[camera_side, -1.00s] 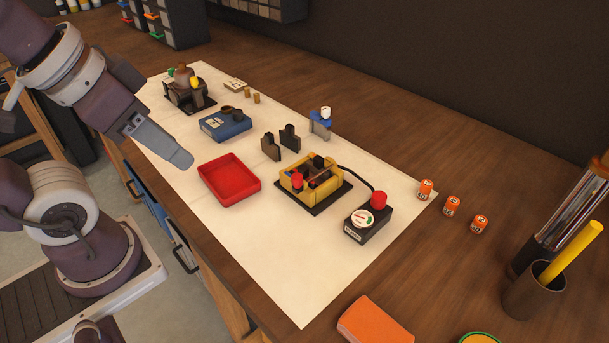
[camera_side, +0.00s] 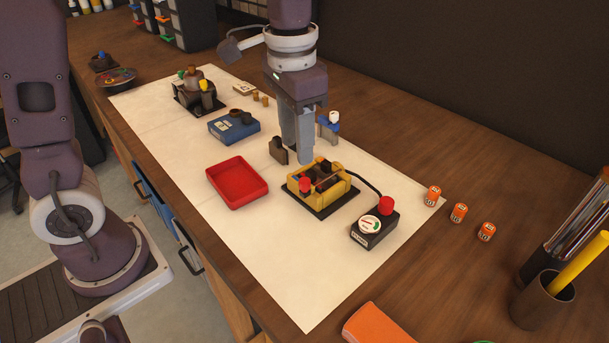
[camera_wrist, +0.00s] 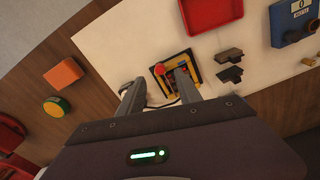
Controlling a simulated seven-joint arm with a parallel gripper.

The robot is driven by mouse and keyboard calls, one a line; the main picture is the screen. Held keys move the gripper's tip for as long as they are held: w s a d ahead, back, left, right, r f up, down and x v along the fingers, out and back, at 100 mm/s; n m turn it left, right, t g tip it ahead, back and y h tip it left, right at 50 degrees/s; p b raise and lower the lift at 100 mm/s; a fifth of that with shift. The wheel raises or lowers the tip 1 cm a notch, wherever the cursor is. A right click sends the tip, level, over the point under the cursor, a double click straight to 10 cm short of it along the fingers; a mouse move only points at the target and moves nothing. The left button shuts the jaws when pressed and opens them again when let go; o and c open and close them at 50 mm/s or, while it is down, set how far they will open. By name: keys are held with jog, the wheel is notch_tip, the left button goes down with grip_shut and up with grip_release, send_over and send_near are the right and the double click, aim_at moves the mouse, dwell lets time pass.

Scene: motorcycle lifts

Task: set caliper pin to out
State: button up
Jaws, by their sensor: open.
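The yellow caliper (camera_side: 322,182) sits on a dark base on the white sheet, with a red knob (camera_side: 305,185) at its left end. A rod-like part lies in its open middle; I cannot tell the pin's position. In the wrist view the caliper (camera_wrist: 170,78) shows between and beyond my fingers, partly covered by the right one. My gripper (camera_side: 304,150) points down, apart from the caliper, above and just behind it in the side view. In the wrist view my gripper (camera_wrist: 158,88) has its fingers apart with nothing held.
A gauge box (camera_side: 375,228) with a red knob is cabled to the caliper. A red tray (camera_side: 238,182), dark pads (camera_side: 278,150), a blue box (camera_side: 234,127) and a blue-topped clamp (camera_side: 329,127) stand nearby. Orange small cans (camera_side: 459,213) stand right. The sheet's front is clear.

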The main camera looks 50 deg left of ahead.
aim_at(304, 180)
jog(key=f, duration=0.5)
jog(key=w+f, duration=0.1)
jog(key=f, duration=0.2)
jog(key=shift+w+d+f, duration=0.1)
jog(key=shift+d+f, duration=0.15)
jog(key=shift+f, duration=0.05)
grip_shut()
jog(key=shift+r, duration=0.1)
dwell(0.8)
